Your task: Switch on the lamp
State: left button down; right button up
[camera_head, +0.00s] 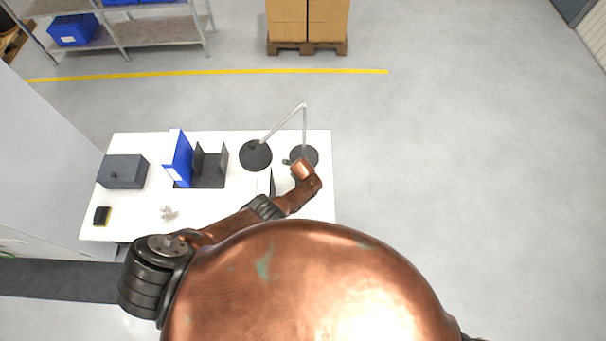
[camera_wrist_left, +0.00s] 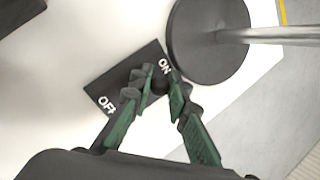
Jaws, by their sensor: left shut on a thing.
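The desk lamp stands on the white table, with a round black base (camera_head: 255,155), a thin grey bent arm and a round dark head (camera_head: 309,152). In the left wrist view a round dark disc (camera_wrist_left: 200,38) with a grey pole shows beside a black switch plate (camera_wrist_left: 113,85) marked OFF and ON. My left gripper (camera_wrist_left: 160,88) is shut on the dark switch knob (camera_wrist_left: 160,84), near the ON end of the plate. The knob is partly hidden by the fingers. In the head view my wrist hides most of the switch. My right gripper is not in view.
On the white table (camera_head: 140,216) are a blue binder (camera_head: 178,157) in a dark holder (camera_head: 208,177), a dark grey box (camera_head: 124,172), a small black-and-yellow item (camera_head: 102,215) and a small pale object (camera_head: 168,212). Shelving and boxes on a pallet stand farther back.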

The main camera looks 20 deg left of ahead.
pick_arm(q)
jog(key=c, duration=1.8)
grip_release()
jog(key=shift+d+r, duration=0.1)
jog(key=shift+s+d+r, duration=0.1)
jog(key=shift+s+r, duration=0.1)
jog(key=shift+r, duration=0.15)
jog(key=shift+s+r, duration=0.3)
jog(key=shift+r, duration=0.35)
jog(key=shift+v, duration=4.75)
